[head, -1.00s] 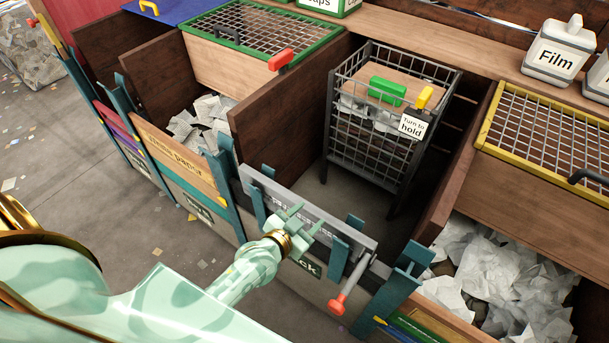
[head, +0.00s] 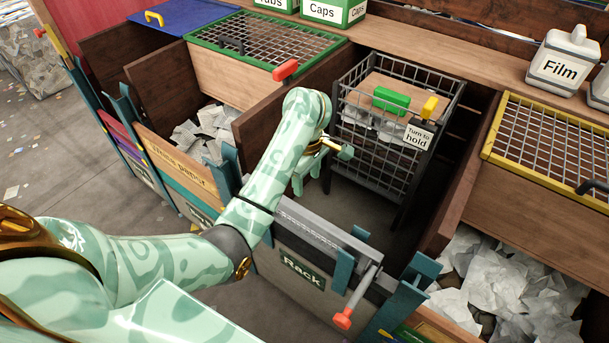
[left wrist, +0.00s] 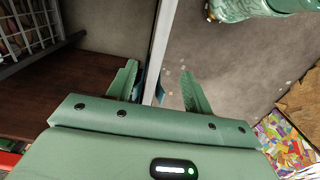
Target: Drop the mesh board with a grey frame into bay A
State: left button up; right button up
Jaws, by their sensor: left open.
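A grey-edged board (head: 316,228) stands upright along the front of the Rack bay, between teal posts. Its strip pattern is too small to tell if it is mesh, and my arm covers its left end. In the left wrist view, a pale straight edge (left wrist: 162,45) runs between my fingers, with the bay on its left and floor on its right. My left gripper (head: 321,170) is open and empty, above the bay's front side; its fingers also show in the left wrist view (left wrist: 158,82). No bay letter is readable. My right gripper is out of view.
A wire cage (head: 388,150) with a "Turn to hold" tag stands inside the bay behind the gripper. Brown side walls (head: 257,120) bound the bay. Green-framed (head: 266,62) and yellow-framed (head: 494,130) mesh lids lie either side. A red-knobbed lever (head: 344,318) projects at the front.

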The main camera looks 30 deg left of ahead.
aim_at(306, 213)
pick_arm(q)
notch_tip(306, 213, down, 15)
jog(key=b, duration=0.8)
jog(key=shift+r+b, duration=0.15)
jog(key=shift+b, duration=0.25)
jog(key=shift+f+b, duration=0.35)
jog(key=shift+f, duration=0.25)
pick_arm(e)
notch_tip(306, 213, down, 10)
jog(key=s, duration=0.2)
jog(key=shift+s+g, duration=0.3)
pick_arm(q)
jog(key=shift+c, duration=0.3)
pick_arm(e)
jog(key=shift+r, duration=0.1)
pick_arm(q)
jog(key=c, duration=1)
jog(key=o, duration=0.4)
grip_shut()
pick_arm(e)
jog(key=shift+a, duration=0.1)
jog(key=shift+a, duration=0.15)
